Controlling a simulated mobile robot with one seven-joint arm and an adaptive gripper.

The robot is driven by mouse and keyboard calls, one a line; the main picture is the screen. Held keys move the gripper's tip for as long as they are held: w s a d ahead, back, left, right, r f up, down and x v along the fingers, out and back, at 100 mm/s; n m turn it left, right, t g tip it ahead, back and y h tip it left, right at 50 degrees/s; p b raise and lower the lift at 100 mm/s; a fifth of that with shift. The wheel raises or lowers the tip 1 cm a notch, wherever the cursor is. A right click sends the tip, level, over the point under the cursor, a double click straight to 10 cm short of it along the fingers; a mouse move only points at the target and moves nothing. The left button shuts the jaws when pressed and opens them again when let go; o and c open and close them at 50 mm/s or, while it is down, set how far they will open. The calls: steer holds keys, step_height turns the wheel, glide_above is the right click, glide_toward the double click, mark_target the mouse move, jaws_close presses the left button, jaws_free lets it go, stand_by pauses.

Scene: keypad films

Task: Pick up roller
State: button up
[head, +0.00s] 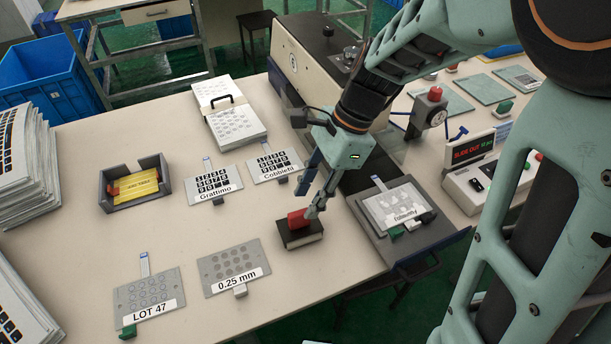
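A small red piece (298,218), which looks like the roller's handle, stands on a dark block with a pale edge (301,237) near the table's front middle. I cannot make out the roller's full shape. My gripper (305,204) points down at it from above. Its two fingers are spread apart. The right grey fingertip is beside the red piece and overlaps its edge in the picture. The left dark fingertip ends just above and behind it. I cannot tell whether either finger touches it.
Keypad sheets labelled Grattimo (215,185), Cobbietti (273,163), LOT 47 (149,300) and 0.25 mm (234,270) lie around. A grey holder with a yellow piece (108,192) is left. A grey fixture (378,230) stands close right, with a machine (300,70) behind.

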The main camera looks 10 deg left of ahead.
mark_target(300, 212)
steer(key=b+x, duration=0.1)
steer(key=x, duration=0.4)
steer(key=shift+a+f, duration=0.15)
steer(key=shift+f, duration=0.2)
steer(key=shift+c, duration=0.3)
jaws_close()
